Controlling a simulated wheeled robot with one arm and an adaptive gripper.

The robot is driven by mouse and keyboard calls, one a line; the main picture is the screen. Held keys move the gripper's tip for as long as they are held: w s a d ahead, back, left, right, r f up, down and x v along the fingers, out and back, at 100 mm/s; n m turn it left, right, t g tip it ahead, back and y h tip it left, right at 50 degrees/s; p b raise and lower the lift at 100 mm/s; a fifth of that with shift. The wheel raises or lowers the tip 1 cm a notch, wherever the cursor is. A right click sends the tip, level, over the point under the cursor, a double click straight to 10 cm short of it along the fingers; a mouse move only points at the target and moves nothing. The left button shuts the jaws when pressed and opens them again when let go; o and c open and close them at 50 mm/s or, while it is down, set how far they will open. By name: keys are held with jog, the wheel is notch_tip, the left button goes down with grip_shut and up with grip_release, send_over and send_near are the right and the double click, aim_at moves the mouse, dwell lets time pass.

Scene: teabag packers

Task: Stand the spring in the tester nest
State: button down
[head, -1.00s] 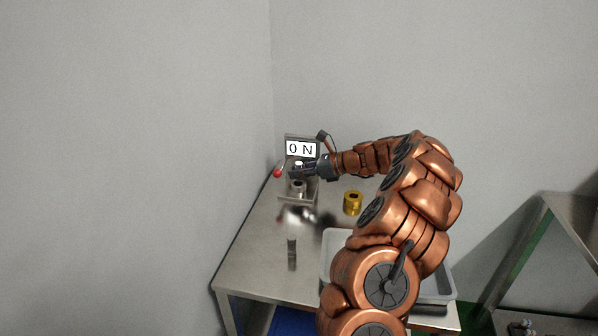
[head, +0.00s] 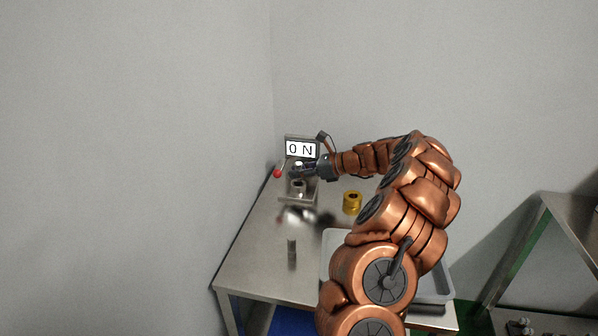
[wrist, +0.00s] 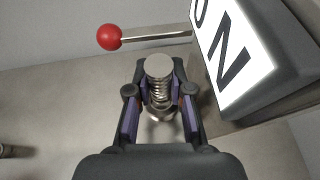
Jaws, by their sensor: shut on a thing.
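The tester stands at the back of the steel table, with its "0 N" display (head: 301,149) and red-knobbed lever (head: 278,173). The display (wrist: 238,55) and red knob (wrist: 109,37) also show in the wrist view. The tester's round metal nest (head: 298,187) sits low in front of the display. My gripper (head: 301,171) reaches in from the right, above the nest. In the wrist view my gripper (wrist: 158,92) is shut on the coiled spring (wrist: 159,92), with a finger on either side. A flat round metal disc (wrist: 159,65) covers the spring's top end. I cannot tell whether the spring's lower end touches the nest.
A brass ring-like cylinder (head: 352,202) stands right of the tester. A small grey cylinder (head: 292,247) stands nearer the front of the table (head: 253,265). A grey tray (head: 333,239) lies partly behind my arm. The wall is close behind the tester.

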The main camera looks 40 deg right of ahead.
jog(key=shift+f, duration=1.05)
jog(key=c, duration=1)
grip_release()
jog(key=shift+o, duration=0.2)
jog(key=v, duration=1.2)
jog(key=shift+f, duration=0.15)
